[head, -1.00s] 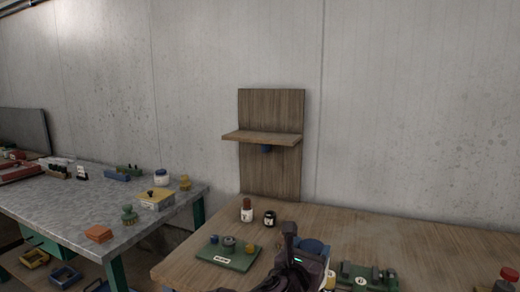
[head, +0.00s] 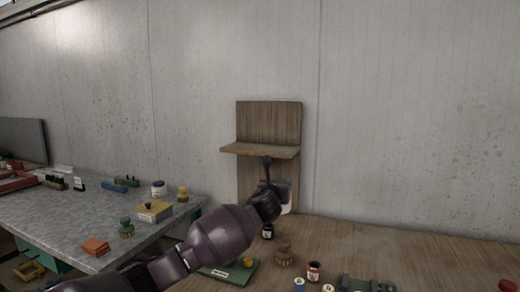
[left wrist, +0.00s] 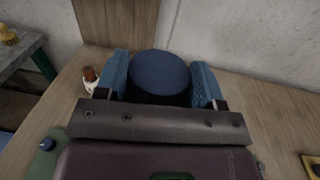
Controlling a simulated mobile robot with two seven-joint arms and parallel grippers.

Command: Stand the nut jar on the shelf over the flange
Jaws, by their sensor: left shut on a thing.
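My left gripper (head: 274,182) is in front of the backboard, just below the wooden shelf (head: 258,150). In the left wrist view the gripper (left wrist: 160,88) is shut on a jar with a round dark blue lid (left wrist: 159,72), one blue finger pad on each side. In the head view a pale part of the jar (head: 287,208) shows below the gripper, which hides most of it. The shelf top looks empty. My right gripper is not in view.
The backboard (head: 268,122) stands against the wall behind the wooden table (head: 400,248). A dark jar (head: 267,231), a brown knobbed piece (head: 284,255) and a red-topped jar (head: 314,271) stand on it. A red-capped bottle (left wrist: 91,80) is left of the held jar.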

